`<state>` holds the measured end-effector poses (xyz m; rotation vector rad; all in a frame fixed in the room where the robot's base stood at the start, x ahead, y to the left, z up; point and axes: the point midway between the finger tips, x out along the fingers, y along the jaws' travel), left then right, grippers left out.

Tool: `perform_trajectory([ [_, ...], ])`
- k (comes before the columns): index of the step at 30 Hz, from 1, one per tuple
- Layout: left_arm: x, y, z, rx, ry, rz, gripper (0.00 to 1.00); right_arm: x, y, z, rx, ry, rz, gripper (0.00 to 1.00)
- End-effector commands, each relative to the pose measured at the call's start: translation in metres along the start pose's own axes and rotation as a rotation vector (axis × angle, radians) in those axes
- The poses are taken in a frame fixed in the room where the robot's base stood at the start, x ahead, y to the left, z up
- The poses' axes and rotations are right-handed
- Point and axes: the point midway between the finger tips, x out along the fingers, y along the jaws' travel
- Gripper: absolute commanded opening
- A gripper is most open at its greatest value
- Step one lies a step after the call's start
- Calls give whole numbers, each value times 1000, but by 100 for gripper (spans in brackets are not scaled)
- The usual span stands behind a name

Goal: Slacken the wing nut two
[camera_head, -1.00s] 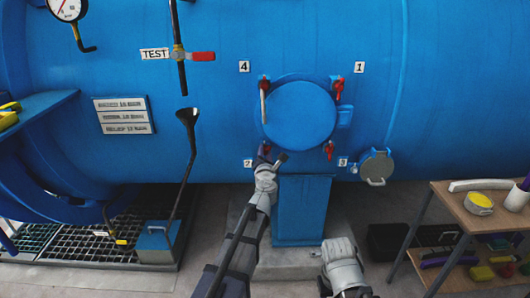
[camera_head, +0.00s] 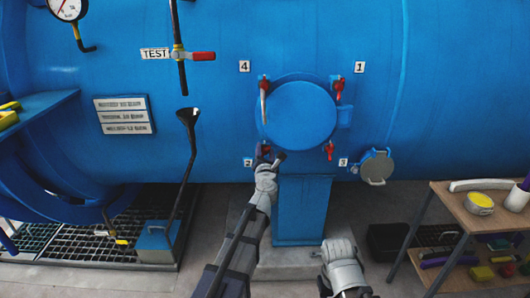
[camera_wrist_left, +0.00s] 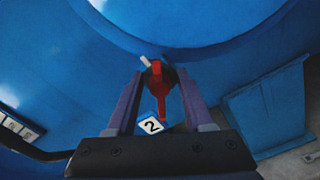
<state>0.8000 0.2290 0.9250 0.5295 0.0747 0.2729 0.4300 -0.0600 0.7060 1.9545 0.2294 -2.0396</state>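The round blue hatch cover (camera_head: 300,115) has red wing nuts around its rim. Wing nut two is the red one at lower left (camera_head: 266,150), beside the label 2 (camera_head: 248,162); in the left wrist view this red wing nut (camera_wrist_left: 160,88) points towards the label (camera_wrist_left: 151,126). My left gripper (camera_head: 269,154) is at this nut and partly hides it. In the left wrist view its two fingers (camera_wrist_left: 160,78) stand either side of the nut, open, with gaps visible on both sides. My right arm is low, right of the pedestal; its fingers cannot be made out.
Other wing nuts sit at upper left (camera_head: 264,86), upper right (camera_head: 338,86) and lower right (camera_head: 329,151). A blue pedestal (camera_head: 302,210) stands below the hatch. A small grey round cover (camera_head: 376,167) is to the right. A table (camera_head: 463,205) with items is far right.

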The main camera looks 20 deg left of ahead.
Motion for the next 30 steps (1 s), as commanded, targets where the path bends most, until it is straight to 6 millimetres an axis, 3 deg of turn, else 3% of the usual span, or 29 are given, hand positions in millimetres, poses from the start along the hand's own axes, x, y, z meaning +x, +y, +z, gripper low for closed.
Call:
perform_trajectory([
  [13, -8, 0, 0, 1, 0, 0, 57, 0, 0, 0, 0, 0, 0, 50],
  [24, -64, 0, 0, 1, -1, -1, 57, 0, 0, 0, 0, 0, 0, 50],
  [30, -79, 0, 0, 1, 0, 0, 57, 0, 0, 0, 0, 0, 0, 50],
])
